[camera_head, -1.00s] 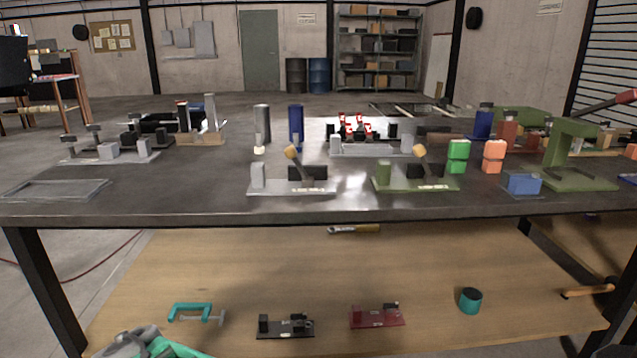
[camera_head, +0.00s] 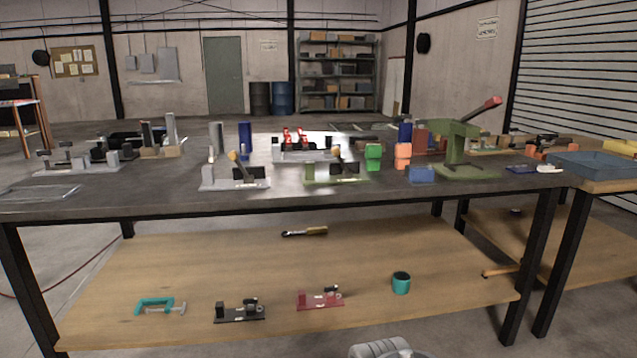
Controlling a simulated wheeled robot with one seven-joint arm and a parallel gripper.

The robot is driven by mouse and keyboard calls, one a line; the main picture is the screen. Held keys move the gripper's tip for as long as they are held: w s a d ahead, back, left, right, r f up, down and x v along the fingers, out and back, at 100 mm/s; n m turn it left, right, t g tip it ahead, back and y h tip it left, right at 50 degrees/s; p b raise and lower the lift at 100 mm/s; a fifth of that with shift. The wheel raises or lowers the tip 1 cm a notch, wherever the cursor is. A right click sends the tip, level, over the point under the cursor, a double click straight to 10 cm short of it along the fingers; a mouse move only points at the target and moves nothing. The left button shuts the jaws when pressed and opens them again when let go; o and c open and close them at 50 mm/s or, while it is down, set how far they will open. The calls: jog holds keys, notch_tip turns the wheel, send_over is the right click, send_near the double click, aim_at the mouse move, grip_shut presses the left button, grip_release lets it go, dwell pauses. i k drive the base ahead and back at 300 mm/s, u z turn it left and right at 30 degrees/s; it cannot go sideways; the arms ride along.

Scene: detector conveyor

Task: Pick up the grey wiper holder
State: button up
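A grey holder (camera_head: 216,187) stands near the front edge of the dark table, left of centre. It has a flat light grey base, an upright grey block, a black block and a slanted lever with a yellowish tip. It looks like the grey wiper holder, though its label is too small to read. A green holder of similar shape (camera_head: 310,177) stands to its right. Only a rounded grey part of my arm shows at the bottom edge; my gripper's fingers are not in view.
The table top (camera_head: 140,203) is crowded behind the holder. A green press-like stand (camera_head: 455,150) rises at right, beside a blue block (camera_head: 421,174). A wooden lower shelf (camera_head: 200,275) holds black (camera_head: 240,314) and red (camera_head: 320,300) holders, a teal clamp (camera_head: 155,305) and a teal cup (camera_head: 401,283).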

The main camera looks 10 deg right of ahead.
aim_at(256, 178)
jog(key=u, duration=0.85)
jog(key=i, duration=1.7)
jog(key=z, duration=1.85)
jog(key=k, duration=1.25)
jog(key=u, duration=1.8)
